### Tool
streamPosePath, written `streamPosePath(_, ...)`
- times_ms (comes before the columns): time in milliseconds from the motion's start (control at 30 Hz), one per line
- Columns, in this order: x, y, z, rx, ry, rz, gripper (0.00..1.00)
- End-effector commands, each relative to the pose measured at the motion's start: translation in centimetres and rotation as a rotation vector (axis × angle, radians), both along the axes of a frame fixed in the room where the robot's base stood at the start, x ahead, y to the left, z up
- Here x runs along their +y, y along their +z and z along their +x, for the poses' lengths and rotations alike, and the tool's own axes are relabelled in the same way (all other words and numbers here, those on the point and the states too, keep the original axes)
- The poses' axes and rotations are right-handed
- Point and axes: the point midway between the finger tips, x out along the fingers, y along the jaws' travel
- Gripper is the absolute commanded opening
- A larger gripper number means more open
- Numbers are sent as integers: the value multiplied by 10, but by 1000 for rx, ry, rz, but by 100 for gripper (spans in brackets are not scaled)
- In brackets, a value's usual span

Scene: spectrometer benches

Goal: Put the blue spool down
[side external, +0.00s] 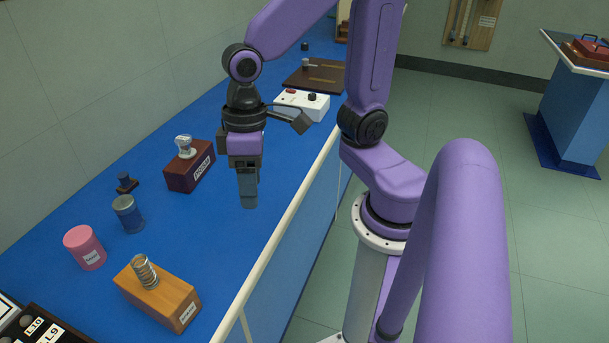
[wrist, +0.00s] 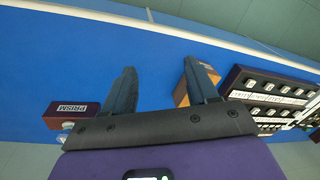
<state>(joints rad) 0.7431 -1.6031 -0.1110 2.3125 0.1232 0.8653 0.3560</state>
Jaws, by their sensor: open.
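A blue cylinder with greyer rims, which looks like the blue spool (side external: 128,215), stands upright on the blue bench in the side external view, between a pink jar and a small dark piece. My gripper (side external: 248,203) is well to its right, above the bench near the front edge, pointing down. In the wrist view the two fingers of my gripper (wrist: 163,80) are apart, with only bare blue bench showing between them. I hold nothing. The spool cannot be made out in the wrist view.
The pink jar (side external: 84,248), an orange block with a coil (side external: 160,295), a dark red prism box (side external: 190,172) and the small dark piece (side external: 126,183) stand around it. A white box (side external: 302,104) is farther back. Bare bench (side external: 215,235) lies below my gripper.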

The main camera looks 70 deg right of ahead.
Motion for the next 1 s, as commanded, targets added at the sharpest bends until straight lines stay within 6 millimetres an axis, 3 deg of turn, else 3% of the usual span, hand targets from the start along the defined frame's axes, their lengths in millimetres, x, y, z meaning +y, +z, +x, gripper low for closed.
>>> streamPosePath(100,-20,-1,-37,-35,271,-33,58)
streamPosePath(300,-45,-6,-71,-72,582,-74,58)
streamPosePath(500,-53,-7,-79,-82,673,-89,58)
streamPosePath(1000,-52,-7,-79,-81,669,-88,58)
